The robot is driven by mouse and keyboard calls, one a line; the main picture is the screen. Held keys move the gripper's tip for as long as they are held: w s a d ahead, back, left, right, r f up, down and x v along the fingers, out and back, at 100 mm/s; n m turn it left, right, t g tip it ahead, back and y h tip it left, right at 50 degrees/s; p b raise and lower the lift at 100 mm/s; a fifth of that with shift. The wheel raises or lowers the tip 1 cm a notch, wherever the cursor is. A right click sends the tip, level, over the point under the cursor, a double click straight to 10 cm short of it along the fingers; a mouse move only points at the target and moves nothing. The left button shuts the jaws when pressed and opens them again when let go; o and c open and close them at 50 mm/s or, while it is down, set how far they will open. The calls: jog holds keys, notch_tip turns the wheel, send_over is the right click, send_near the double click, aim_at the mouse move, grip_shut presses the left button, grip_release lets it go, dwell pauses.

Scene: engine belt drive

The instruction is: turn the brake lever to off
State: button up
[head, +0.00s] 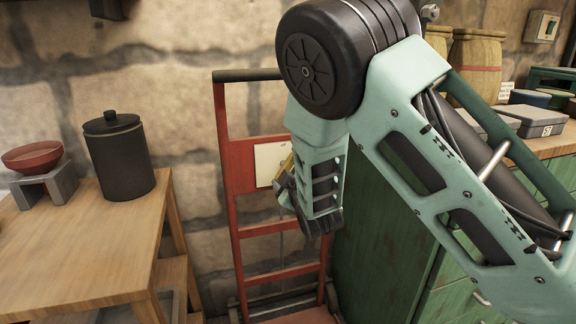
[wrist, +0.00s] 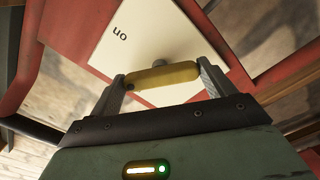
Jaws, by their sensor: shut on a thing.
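The brake lever shows a yellow grip (wrist: 162,76) in the wrist view, lying almost level across the picture. A small grey knob (wrist: 158,63) shows just behind its middle. A white plate (wrist: 148,40) lies behind the lever on a red frame; the word "on" (wrist: 119,31) is upside down at its upper left. No other word shows. My gripper (wrist: 164,82) is shut on the yellow grip, a finger at each end. In the head view my gripper (head: 284,187) is in front of the plate (head: 270,163), and the lever is mostly hidden by my wrist.
The red upright frame (head: 231,165) stands against the stone wall. A wooden table (head: 90,235) at left bears a black canister (head: 119,155) and a red bowl (head: 32,157) on a grey stand. A green cabinet (head: 375,240) is close at right, partly behind my arm.

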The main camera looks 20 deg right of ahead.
jog(key=shift+n+p, duration=1.75)
jog(key=shift+n, duration=1.75)
jog(key=o, duration=0.9)
jog(key=s+p, duration=0.5)
jog(key=s, duration=1.2)
jog(key=shift+s, duration=0.2)
